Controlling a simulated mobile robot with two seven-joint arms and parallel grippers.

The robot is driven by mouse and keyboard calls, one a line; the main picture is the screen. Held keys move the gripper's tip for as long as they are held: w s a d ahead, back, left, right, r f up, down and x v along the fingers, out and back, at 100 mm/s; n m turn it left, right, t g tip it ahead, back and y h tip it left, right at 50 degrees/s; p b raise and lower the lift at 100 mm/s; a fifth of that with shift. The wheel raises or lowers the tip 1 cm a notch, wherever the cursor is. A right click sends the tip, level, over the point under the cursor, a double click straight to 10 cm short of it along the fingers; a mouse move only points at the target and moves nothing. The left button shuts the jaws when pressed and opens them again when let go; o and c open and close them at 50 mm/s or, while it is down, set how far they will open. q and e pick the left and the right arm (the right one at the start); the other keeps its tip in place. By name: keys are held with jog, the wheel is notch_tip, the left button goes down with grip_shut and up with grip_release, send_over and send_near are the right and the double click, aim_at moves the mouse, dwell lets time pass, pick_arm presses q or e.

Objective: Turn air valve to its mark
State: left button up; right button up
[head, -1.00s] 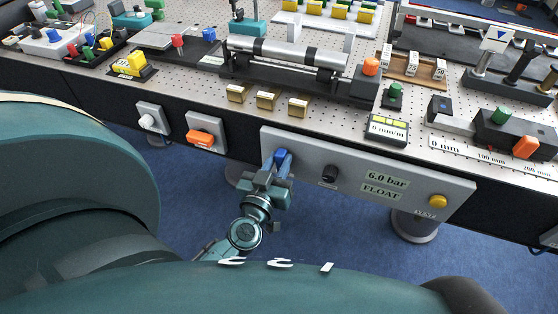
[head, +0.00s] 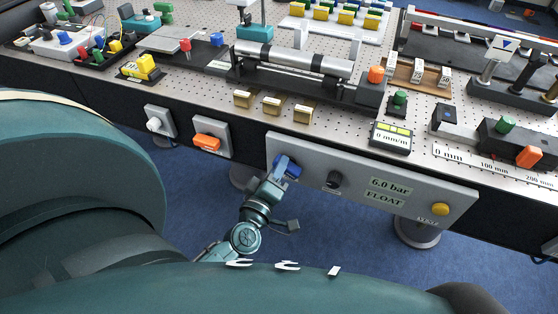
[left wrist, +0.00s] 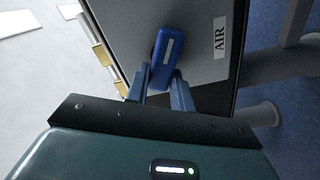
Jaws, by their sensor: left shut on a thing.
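The air valve's blue handle (head: 291,168) sits at the left end of the grey front panel (head: 313,171). My left gripper (head: 279,172) is shut on the handle, and its arm reaches up from below. In the left wrist view the blue handle (left wrist: 168,50) has a white stripe and stands between the two fingertips (left wrist: 159,84). A white AIR label (left wrist: 220,38) is on the panel beside it. I cannot make out the valve's mark; the gripper hides part of the handle in the head view. My right gripper is not in view.
An orange switch (head: 207,141) is to the left. The crowded perforated tabletop (head: 205,78) lies above; blue floor is open below.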

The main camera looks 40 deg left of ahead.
pick_arm(q)
jog(key=n, duration=0.3)
jog(key=n+b, duration=0.1)
jog(key=n, duration=0.1)
jog(key=shift+a+f+n, duration=0.1)
jog(key=shift+f+n, duration=0.2)
jog(key=shift+f, duration=0.05)
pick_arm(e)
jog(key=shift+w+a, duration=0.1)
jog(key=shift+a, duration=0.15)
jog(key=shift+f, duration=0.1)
pick_arm(q)
jog(key=o, duration=1)
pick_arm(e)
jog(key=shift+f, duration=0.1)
pick_arm(q)
jog(key=b+v, duration=0.2)
jog(key=v, duration=1.1)
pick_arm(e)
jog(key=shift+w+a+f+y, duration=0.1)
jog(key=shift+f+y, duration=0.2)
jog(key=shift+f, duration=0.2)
